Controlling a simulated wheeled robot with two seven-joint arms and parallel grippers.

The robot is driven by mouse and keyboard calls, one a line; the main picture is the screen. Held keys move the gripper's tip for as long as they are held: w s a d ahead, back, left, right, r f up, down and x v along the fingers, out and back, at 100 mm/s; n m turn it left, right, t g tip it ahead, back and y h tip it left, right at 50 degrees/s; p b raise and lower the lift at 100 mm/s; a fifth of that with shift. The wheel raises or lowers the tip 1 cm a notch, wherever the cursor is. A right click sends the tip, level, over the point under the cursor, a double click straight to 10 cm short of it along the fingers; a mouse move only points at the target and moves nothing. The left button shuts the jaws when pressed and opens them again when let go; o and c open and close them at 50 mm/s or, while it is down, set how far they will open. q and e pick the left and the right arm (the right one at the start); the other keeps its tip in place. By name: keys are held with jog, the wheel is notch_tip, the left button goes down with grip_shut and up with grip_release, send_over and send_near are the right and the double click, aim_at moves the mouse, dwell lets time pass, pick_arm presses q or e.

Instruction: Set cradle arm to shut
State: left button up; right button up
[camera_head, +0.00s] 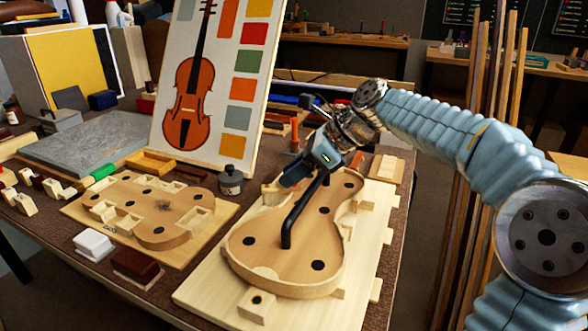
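A black bent bar (299,206), which looks like the cradle arm, rises from the violin-shaped wooden form (320,225). It stands upright at its lower end, then bends and slopes up to the right. The form lies on a pale wooden board (215,296) at the front right of the bench. My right gripper (308,177) comes in from the right, above the upper part of the form. Its fingers are beside the bar's upper end, which passes behind or between them. Whether they grip it is unclear. My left gripper is not in view.
A second wooden form (155,215) lies to the left, with a dark bottle (230,181) between the forms. A violin poster (212,85) stands behind. White (94,245) and brown (136,266) blocks sit near the front edge. Tall wooden strips (490,120) stand at the right.

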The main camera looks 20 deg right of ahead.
jog(key=o, duration=0.5)
jog(key=shift+a, duration=0.1)
jog(key=shift+c, duration=0.2)
jog(key=p+v, duration=0.1)
jog(key=v, duration=1.3)
jog(key=shift+f, duration=0.1)
